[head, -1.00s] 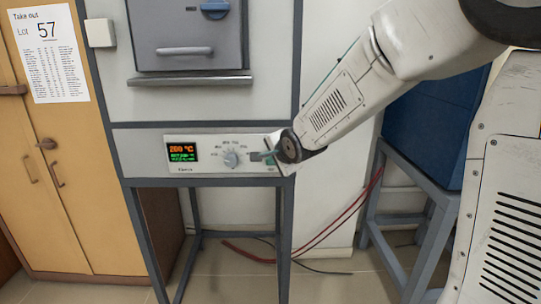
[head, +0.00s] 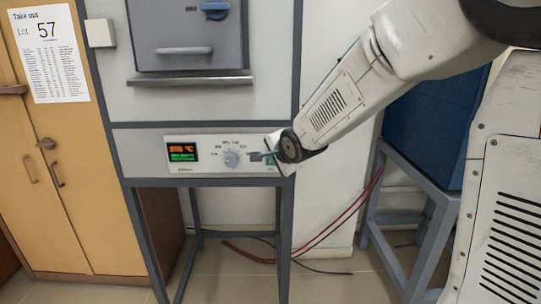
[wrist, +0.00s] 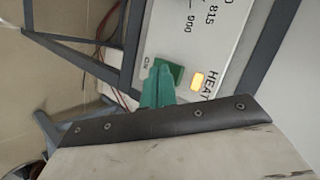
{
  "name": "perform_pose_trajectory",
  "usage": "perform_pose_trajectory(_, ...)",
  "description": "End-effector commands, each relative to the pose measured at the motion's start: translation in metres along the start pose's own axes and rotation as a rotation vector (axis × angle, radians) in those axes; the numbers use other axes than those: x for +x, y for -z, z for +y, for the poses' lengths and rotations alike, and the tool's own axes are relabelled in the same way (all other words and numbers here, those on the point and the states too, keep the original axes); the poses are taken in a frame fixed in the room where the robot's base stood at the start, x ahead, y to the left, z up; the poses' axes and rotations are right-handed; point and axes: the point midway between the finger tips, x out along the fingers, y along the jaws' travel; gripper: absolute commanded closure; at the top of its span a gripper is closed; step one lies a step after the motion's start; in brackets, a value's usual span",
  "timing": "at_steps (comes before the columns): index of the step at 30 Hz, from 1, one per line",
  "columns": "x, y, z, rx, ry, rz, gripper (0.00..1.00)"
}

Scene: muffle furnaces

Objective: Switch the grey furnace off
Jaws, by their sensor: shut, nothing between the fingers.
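The grey furnace (head: 205,97) stands on a dark grey frame, its door shut. Its control panel (head: 205,168) carries a lit display (head: 183,152) with orange and green text and a round knob (head: 231,158). My gripper (head: 258,157) is at the right end of the panel, right of the knob. In the wrist view its green fingers (wrist: 158,88) are together and hold nothing. Their tips are by a green block at the panel edge near an "ON" label, which looks like a switch. Contact and the switch's position cannot be told. A HEAT lamp (wrist: 198,80) glows orange.
A blue unit (head: 425,125) on a grey stand (head: 405,180) is at the right. Red cables (head: 330,225) run along the wall and floor between the stands. A yellow cabinet (head: 60,220) with a "Lot 57" notice (head: 47,55) is at the left.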

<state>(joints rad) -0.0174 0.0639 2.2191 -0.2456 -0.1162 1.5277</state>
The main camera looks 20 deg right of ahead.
Motion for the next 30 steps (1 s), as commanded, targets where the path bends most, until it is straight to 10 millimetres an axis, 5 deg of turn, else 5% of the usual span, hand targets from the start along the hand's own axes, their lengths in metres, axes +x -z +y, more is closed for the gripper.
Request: perform_pose_trajectory(30, 0.0080, 0.0062, -0.0058, 0.001, 0.000, 0.000, 1.00)
